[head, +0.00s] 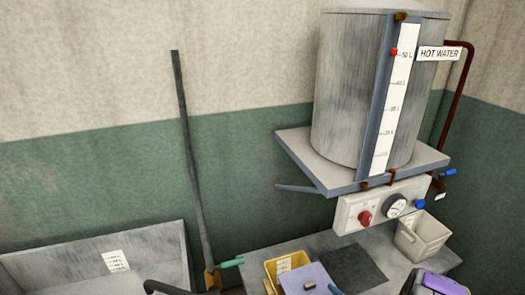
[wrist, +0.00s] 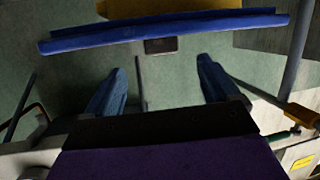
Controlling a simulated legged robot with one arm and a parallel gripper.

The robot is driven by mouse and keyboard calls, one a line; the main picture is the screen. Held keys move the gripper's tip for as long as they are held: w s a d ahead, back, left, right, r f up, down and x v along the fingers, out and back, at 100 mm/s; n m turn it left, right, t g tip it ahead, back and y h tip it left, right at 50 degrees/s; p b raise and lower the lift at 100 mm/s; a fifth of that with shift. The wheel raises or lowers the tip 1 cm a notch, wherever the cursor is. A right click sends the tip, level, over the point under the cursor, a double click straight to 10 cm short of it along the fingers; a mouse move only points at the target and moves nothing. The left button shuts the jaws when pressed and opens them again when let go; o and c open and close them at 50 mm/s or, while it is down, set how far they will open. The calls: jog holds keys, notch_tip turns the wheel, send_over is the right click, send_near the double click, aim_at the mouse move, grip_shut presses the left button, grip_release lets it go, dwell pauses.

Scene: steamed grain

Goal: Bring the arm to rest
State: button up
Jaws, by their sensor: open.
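My gripper (wrist: 160,88) shows in the wrist view as two blue fingers standing well apart. Nothing is held between them; greenish floor or wall shows in the gap. A dark bar and a purple surface fill the bottom of that view.
A grey hot water tank (head: 355,90) stands on a wall shelf (head: 310,160) above a control box (head: 365,205). Below are a yellow bin (head: 270,270), a purple-lidded item (head: 306,280) and a beige bin (head: 422,238). A metal trough (head: 60,268) lies left, beside an upright pole (head: 190,150).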

jog(key=w+d+r+g+h, duration=0.2)
jog(key=d+r, duration=0.1)
jog(key=shift+w+r+n, duration=0.1)
jog(key=shift+w+n, duration=0.1)
jog(key=shift+n, duration=0.2)
jog(key=s+d+r+m+g+h, duration=0.2)
jog(key=s+r+g+h, duration=0.15)
jog(key=r, duration=0.65)
jog(key=s+d+r+m+g+h, duration=0.1)
jog(key=s+r+g+h, duration=0.3)
jog(key=r, duration=0.5)
jog(key=s+a+r+m+g, duration=0.1)
jog(key=s+a+r, duration=0.4)
jog(key=s, duration=0.6)
jog(key=s+a+r+m+g+y, duration=0.1)
jog(key=s+a+r, duration=0.4)
jog(key=s, duration=0.6)
jog(key=s+a+r+m+g+y, duration=0.1)
jog(key=s+a+r, duration=0.4)
jog(key=s, duration=0.6)
jog(key=shift+s+a+m+g, duration=0.2)
jog(key=shift+s+m+g, duration=0.25)
jog(key=shift+g, duration=0.7)
jog(key=shift+w+y, duration=0.15)
jog(key=shift+y, duration=0.1)
